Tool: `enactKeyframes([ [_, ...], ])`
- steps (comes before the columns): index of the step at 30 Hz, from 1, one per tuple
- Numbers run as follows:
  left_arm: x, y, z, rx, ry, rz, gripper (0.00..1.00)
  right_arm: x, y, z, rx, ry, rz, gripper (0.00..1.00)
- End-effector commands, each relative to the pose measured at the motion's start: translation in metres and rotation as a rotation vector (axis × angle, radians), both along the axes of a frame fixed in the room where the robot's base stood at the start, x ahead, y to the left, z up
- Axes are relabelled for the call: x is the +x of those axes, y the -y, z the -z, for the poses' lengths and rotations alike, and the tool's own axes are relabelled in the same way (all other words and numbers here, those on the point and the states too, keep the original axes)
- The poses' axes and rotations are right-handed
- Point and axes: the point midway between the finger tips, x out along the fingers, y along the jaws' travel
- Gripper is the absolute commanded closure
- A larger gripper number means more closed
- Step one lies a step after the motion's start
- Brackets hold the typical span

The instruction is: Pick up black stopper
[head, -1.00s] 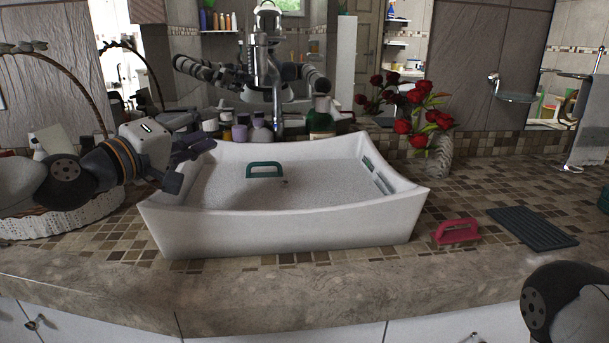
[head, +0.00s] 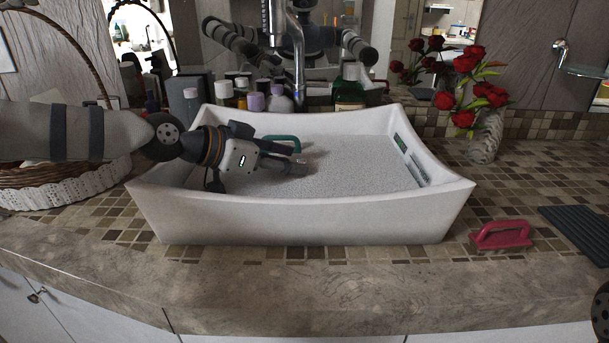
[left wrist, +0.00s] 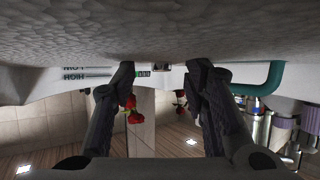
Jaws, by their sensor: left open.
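My left gripper (head: 294,160) reaches into the white basin (head: 330,222) from the left, low over its speckled grey floor. Its jaws are open, and in the left wrist view the two dark fingers (left wrist: 162,72) stand apart. In the head view the stopper is not clear and is probably hidden by the gripper.
A teal handle (head: 284,139) stands in the basin just behind the left gripper, also in the left wrist view (left wrist: 268,80). A pink-red handled block (head: 502,236) and dark ribbed mat (head: 582,228) lie right of the basin. Bottles and a metal tap (head: 299,80) stand behind.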

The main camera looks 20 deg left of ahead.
Motion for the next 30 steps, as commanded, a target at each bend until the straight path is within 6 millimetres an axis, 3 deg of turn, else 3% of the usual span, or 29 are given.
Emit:
enactKeyframes([
  [2, 0.008, 0.006, 0.008, 0.001, -0.003, 0.0, 0.59, -0.003, 0.0, 0.003, -0.001, -0.011, 0.0, 0.6],
  [9, 0.011, 0.009, 0.004, -0.002, 0.004, -0.002, 0.59, -0.002, 0.0, 0.003, -0.001, -0.009, 0.0, 0.6],
  [15, 0.011, 0.008, 0.004, -0.003, 0.003, -0.002, 1.0, -0.002, 0.0, 0.003, 0.0, -0.008, -0.001, 0.6],
  [26, 0.011, 0.008, 0.003, -0.003, 0.003, -0.002, 1.0, -0.002, 0.0, 0.003, 0.0, -0.008, -0.001, 0.6],
  [30, 0.011, 0.008, -0.01, -0.004, 0.006, -0.003, 1.0, 0.0, 0.0, 0.001, 0.0, -0.002, -0.001, 0.6],
])
